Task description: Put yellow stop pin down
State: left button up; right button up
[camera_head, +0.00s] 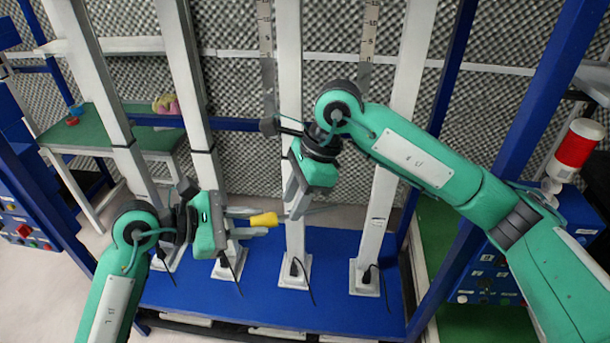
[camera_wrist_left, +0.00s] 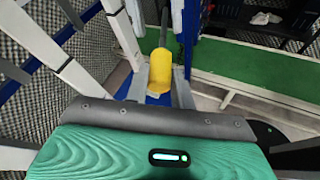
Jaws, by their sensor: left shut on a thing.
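The yellow stop pin (camera_head: 264,219) is held at the tips of my left gripper (camera_head: 248,220), above the blue base plate. It also shows in the left wrist view (camera_wrist_left: 160,72), between the two grey fingers of my left gripper (camera_wrist_left: 160,92). A dark rod extends beyond the yellow part there. My right gripper (camera_head: 296,203) points down in front of a white post, right of the pin and slightly higher. Its fingers overlap in the view, so their opening is unclear, and I see no object in them.
Several white upright posts (camera_head: 294,120) stand on the blue base plate (camera_head: 330,300), with black cables at their feet. A green-topped table (camera_head: 90,130) with small coloured items is at the left. A red and white lamp (camera_head: 575,150) stands at the right. Blue frame posts (camera_head: 540,100) flank the area.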

jog(key=shift+x, duration=1.3)
jog(key=shift+c, duration=0.4)
grip_shut()
pick_arm(q)
jog(key=o, duration=1.1)
jog(key=shift+a, duration=0.1)
